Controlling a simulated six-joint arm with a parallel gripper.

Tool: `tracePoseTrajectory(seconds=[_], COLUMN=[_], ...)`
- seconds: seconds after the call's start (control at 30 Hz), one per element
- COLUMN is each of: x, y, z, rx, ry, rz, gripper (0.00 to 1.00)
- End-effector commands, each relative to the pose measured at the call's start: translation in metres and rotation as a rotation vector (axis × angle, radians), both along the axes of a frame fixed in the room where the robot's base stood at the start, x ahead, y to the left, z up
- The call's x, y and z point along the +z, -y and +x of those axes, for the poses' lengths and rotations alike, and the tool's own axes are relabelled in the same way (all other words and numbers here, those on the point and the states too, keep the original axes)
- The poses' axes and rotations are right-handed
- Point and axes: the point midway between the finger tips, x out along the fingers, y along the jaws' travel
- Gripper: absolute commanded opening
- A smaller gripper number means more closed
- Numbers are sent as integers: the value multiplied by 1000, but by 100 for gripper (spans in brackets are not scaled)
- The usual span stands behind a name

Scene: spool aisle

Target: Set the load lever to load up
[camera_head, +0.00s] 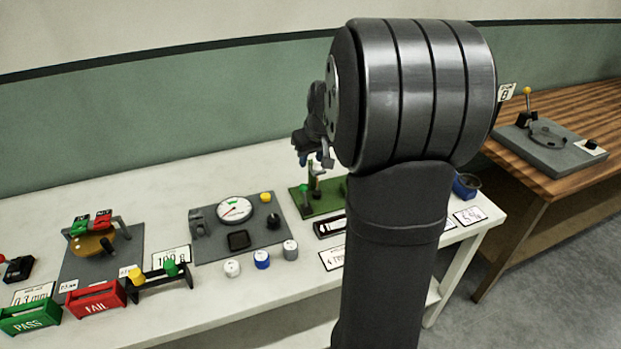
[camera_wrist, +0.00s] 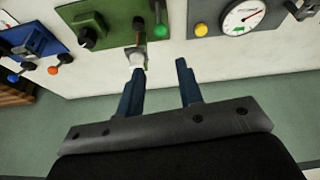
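A green plate (camera_head: 322,199) on the white table carries a small lever with a green knob (camera_head: 304,188). The plate (camera_wrist: 112,20) and green knob (camera_wrist: 160,31) also show in the wrist view. No label I can read marks a load lever, so I cannot tell whether this is it or how it is set. A white-tipped piece (camera_wrist: 137,57) on the plate's edge lies by the left fingertip; whether they touch is unclear. My gripper (camera_head: 316,160) is above the plate in the head view. In the wrist view my gripper (camera_wrist: 159,68) is open, with nothing between its fingers.
A gauge panel (camera_head: 212,248) with a dial stands left of the green plate. Several small weights (camera_head: 262,259) stand before it. Red (camera_head: 96,300) and green (camera_head: 30,314) bins are farther left. A wooden table (camera_head: 575,108) is at right. My arm hides part of the white table.

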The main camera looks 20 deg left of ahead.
Motion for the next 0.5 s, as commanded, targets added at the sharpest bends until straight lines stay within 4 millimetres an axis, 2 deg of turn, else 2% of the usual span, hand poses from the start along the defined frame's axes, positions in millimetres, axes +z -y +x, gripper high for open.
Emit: tracePoseTrajectory(seconds=[0.1, 0.23, 0.37, 0.5], x=[16, 19, 6, -19], y=[6, 7, 3, -4], z=[-5, -6, -3, 4], rx=[105, 155, 159, 159], ry=[28, 40, 37, 36], rz=[-26, -38, -41, -41], gripper=[33, 33, 33, 33])
